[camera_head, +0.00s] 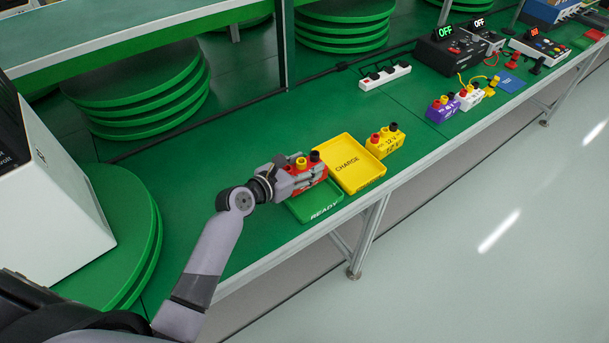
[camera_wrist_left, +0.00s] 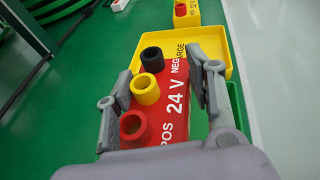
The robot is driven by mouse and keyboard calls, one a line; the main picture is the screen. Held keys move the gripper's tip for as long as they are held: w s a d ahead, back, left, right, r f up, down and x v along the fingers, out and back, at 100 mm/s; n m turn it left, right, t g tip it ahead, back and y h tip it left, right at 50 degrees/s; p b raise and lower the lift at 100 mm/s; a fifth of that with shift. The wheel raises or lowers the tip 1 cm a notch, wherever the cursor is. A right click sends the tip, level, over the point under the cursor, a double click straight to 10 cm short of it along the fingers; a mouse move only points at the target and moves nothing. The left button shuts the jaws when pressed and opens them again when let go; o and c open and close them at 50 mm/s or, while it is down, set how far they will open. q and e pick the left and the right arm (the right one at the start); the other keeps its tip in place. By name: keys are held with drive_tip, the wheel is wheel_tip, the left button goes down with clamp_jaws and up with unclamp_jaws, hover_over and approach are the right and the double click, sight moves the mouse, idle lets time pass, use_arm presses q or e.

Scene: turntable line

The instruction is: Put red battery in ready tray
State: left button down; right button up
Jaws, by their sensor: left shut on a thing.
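The red battery (camera_head: 309,177) has red, yellow and black terminals on top. My left gripper (camera_head: 300,173) is shut on it, with one finger on each side; the battery also shows in the left wrist view (camera_wrist_left: 172,118), marked 24 V. The green ready tray (camera_head: 322,212) lies at the table's front edge, right under or just beneath the battery. The battery and gripper cover its rear part. I cannot tell whether the battery touches the tray floor. My right gripper is not in view.
The yellow charge tray (camera_head: 366,179) adjoins the ready tray on the right and looks empty. A yellow battery (camera_head: 384,142) stands just beyond it. Purple (camera_head: 440,109) and white (camera_head: 468,97) batteries stand farther along. A white power strip (camera_head: 385,77) lies behind.

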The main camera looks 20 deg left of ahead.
use_arm(q)
wheel_tip(320, 180, down, 3)
drive_tip(key=shift+r+b, duration=0.1)
drive_tip(key=shift+b, duration=0.3)
drive_tip(key=shift+f, duration=0.25)
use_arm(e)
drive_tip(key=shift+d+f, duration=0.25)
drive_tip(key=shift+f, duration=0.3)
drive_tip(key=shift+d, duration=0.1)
use_arm(q)
drive_tip(key=c, duration=0.7)
unclamp_jaws()
drive_tip(key=shift+f, duration=0.2)
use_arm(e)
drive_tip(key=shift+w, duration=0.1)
